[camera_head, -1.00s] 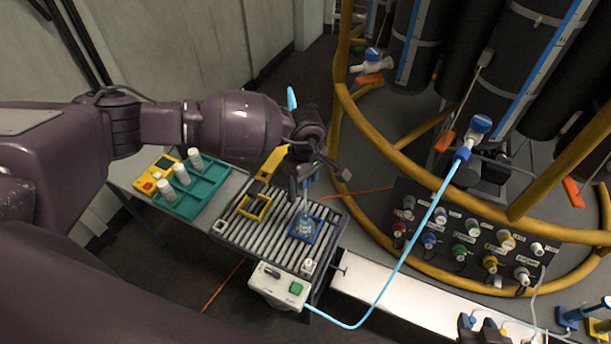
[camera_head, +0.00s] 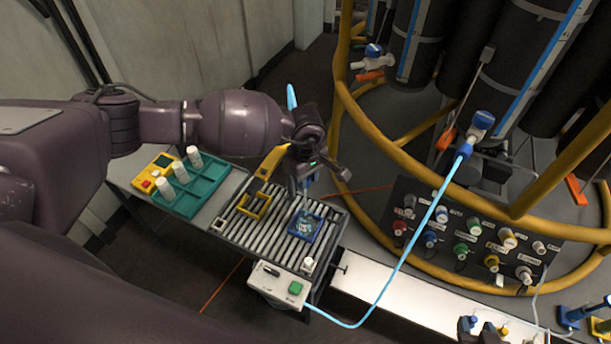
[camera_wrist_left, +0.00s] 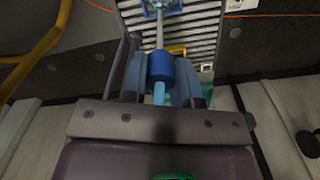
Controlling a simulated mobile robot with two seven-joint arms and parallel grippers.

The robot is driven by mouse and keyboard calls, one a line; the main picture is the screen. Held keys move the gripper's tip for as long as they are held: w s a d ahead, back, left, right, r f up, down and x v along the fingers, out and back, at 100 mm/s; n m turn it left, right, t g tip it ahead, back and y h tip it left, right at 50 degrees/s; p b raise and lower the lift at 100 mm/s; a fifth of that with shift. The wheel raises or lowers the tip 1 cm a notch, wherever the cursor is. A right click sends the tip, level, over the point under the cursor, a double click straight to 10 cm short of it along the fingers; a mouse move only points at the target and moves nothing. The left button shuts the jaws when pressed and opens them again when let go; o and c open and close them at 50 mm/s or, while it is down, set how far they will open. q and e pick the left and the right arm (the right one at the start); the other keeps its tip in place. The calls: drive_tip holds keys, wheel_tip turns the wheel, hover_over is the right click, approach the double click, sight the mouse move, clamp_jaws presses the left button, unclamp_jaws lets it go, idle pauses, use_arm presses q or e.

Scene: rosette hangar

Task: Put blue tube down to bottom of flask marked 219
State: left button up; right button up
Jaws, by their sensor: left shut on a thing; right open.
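My left gripper (camera_head: 303,186) is shut on the blue tube, around its dark blue sleeve (camera_wrist_left: 160,68), above the roller table. In the left wrist view, a thin pale length of the tube runs from the sleeve toward a flask in a blue square frame (camera_wrist_left: 163,6). In the head view, the flask (camera_head: 306,224) sits in this frame below the gripper. A light blue upper piece (camera_head: 291,95) shows behind the arm. The flask's marking is not readable, and I cannot tell how deep the tip is. My right gripper (camera_head: 478,328) is open at the bottom edge, partly cut off.
A yellow frame (camera_head: 253,205) is left of the flask. A teal tray with white-capped vials (camera_head: 192,188) stands further left. A white box with a green button (camera_head: 280,285) is in front; its light blue hose (camera_head: 400,258) runs to a valve. A yellow rail (camera_head: 400,150) stands right.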

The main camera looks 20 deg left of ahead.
use_arm(q)
drive_tip(key=shift+f+b, duration=0.35)
drive_tip(key=shift+f, duration=0.15)
drive_tip(key=shift+f+b, duration=0.3)
drive_tip(key=shift+f, duration=0.1)
drive_tip(key=shift+f, duration=0.25)
drive_tip(key=shift+f+b, duration=1)
drive_tip(key=shift+f, duration=0.1)
drive_tip(key=shift+f+b, duration=0.35)
drive_tip(key=shift+f, duration=0.15)
